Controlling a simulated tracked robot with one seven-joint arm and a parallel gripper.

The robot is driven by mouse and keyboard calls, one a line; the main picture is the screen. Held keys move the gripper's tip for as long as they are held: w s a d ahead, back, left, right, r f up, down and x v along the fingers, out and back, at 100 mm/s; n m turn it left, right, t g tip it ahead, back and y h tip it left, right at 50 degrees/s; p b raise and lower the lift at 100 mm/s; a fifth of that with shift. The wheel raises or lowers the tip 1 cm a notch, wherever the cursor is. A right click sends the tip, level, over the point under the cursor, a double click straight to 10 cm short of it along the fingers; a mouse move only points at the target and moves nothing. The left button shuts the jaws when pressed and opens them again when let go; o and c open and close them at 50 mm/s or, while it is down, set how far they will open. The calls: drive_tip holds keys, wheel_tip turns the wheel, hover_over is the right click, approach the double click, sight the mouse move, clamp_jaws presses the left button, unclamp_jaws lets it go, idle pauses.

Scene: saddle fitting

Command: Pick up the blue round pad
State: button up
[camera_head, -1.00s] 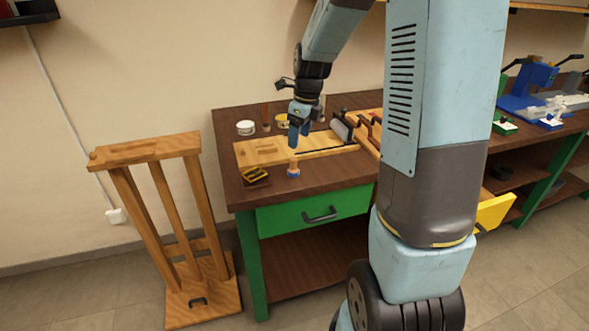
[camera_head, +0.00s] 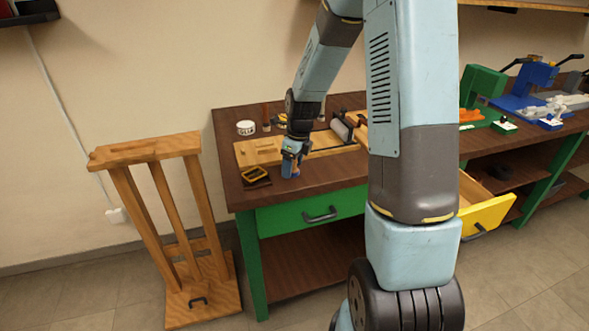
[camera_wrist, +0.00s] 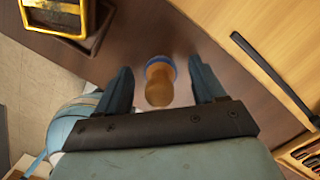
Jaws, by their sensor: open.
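The blue round pad (camera_wrist: 161,62) stands on the dark brown bench top. Its blue disc is mostly covered by its brown wooden knob, which points up toward the wrist camera. My gripper (camera_wrist: 162,72) is open, with one dark blue finger on each side of the knob and a gap on both sides. In the head view my gripper (camera_head: 290,170) is low over the front of the bench and hides most of the pad. I cannot tell how far above the bench the fingertips are.
A yellow and black box on a dark tray (camera_head: 256,175) lies left of my gripper. A light wooden board (camera_head: 262,152) lies behind it. A white tub (camera_head: 245,128) stands at the back. The bench has a green drawer (camera_head: 312,210). A wooden stand (camera_head: 150,150) is at the left.

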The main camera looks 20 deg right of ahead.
drive_tip(key=shift+f, duration=0.25)
drive_tip(key=shift+c, duration=0.2)
drive_tip(key=c, duration=1.1)
